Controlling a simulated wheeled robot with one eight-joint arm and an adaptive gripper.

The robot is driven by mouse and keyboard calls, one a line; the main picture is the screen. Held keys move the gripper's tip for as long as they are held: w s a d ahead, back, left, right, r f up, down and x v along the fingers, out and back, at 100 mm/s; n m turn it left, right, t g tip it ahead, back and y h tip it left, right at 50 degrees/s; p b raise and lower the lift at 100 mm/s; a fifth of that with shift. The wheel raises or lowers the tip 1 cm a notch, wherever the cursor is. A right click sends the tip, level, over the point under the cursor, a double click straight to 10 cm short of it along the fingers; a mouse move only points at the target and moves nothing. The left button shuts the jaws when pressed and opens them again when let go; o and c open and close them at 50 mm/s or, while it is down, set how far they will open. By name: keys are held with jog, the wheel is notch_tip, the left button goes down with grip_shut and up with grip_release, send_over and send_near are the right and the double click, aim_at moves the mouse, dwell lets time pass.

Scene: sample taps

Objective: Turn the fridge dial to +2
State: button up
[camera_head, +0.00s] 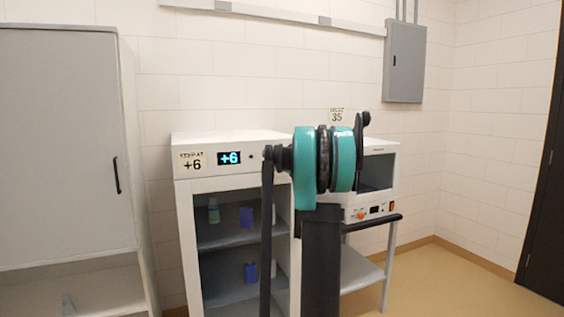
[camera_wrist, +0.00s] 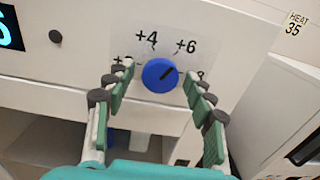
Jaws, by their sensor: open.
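The fridge (camera_head: 185,240) is a white cabinet with a glass door. Its display (camera_head: 229,158) reads +6, and a paper label (camera_head: 193,162) beside it reads "KEEP AT +6". In the wrist view the blue round dial (camera_wrist: 160,77) shows a dark pointer line slanting up and right, toward the +6 mark (camera_wrist: 186,46). The +4 mark (camera_wrist: 147,37) is above the dial; the marks at left and right are partly hidden by fingers. My gripper (camera_wrist: 159,72) is open, with its fingertips on either side of the dial. Contact cannot be told. My arm hides the dial in the head view.
A second white appliance (camera_head: 382,148) stands on a cart (camera_head: 362,275) right of the fridge, under a "HEAT 35" label (camera_head: 337,115). A tall grey cabinet (camera_head: 60,150) is at left. A small dark knob (camera_wrist: 56,36) sits left of the dial. Floor at right is clear.

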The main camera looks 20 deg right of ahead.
jog(key=c, duration=1.1)
jog(key=shift+n, duration=0.4)
jog(key=n, duration=2.3)
jog(key=shift+r, duration=0.15)
